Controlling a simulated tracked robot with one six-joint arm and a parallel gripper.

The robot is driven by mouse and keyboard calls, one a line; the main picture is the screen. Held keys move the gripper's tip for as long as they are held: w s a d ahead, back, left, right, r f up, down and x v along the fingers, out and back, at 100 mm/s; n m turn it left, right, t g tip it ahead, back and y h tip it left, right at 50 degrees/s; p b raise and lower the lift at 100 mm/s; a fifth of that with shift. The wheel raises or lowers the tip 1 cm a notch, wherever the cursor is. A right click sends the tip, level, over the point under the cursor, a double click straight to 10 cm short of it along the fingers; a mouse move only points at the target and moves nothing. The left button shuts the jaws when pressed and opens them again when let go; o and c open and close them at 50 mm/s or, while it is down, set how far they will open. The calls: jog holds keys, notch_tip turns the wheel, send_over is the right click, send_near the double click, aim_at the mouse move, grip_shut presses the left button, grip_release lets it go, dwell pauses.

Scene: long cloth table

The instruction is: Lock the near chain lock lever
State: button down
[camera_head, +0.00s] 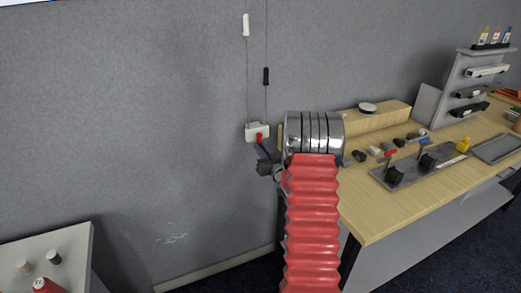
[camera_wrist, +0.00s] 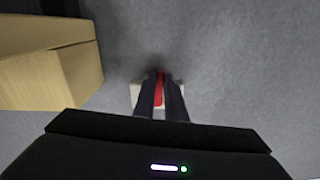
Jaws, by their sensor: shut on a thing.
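A white chain lock box (camera_head: 252,129) is fixed to the grey wall, with a red lever (camera_head: 260,138) at its lower front. The lever also shows in the wrist view (camera_wrist: 160,88), upright between my two dark fingers. My gripper (camera_wrist: 160,98) is shut on the red lever, with a finger on each side of it. In the head view my gripper (camera_head: 261,150) reaches up to the box from below right. The fingers hide parts of the box and lever in the wrist view.
Two cords rise from the box, with a white handle (camera_head: 246,25) and a lower black handle (camera_head: 266,76). A wooden table (camera_head: 385,215) with small parts and a wooden block (camera_head: 378,116) stands right. A pale table (camera_head: 75,250) is at lower left.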

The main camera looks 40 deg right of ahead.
jog(key=shift+s+d+n, duration=0.15)
jog(key=shift+d+n, duration=0.3)
jog(key=shift+n, duration=0.45)
jog(key=c, duration=1.8)
grip_release()
jog(key=shift+a, duration=0.1)
jog(key=v, duration=1.3)
jog(key=shift+s, duration=0.35)
jog(key=shift+a, duration=0.1)
